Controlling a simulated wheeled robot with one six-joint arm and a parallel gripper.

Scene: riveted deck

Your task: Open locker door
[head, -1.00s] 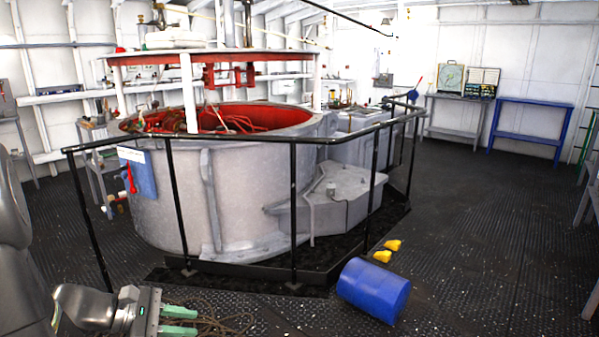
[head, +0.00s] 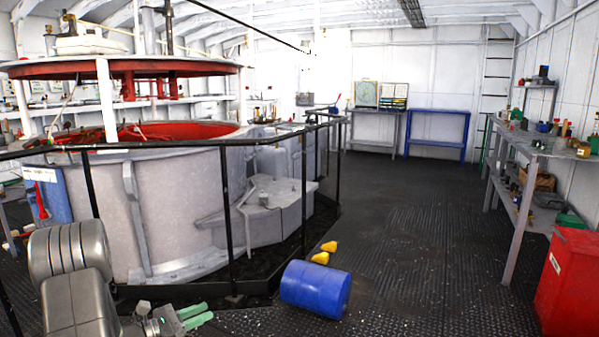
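No thing that I can clearly tell is a locker door is in view. A red box-like cabinet (head: 572,285) with a white label on its side stands at the lower right, cut off by the picture edge. I cannot tell whether it is the locker, and no door or handle shows on it. My gripper (head: 197,315) is at the lower left with its green fingers apart and nothing between them. It is far from the red cabinet, across the floor.
A blue barrel (head: 316,289) lies on the dark floor, with yellow pieces (head: 325,252) behind it. A black railing (head: 226,215) surrounds the large grey tank (head: 185,200). A workbench (head: 515,185) runs along the right wall. The floor between barrel and workbench is clear.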

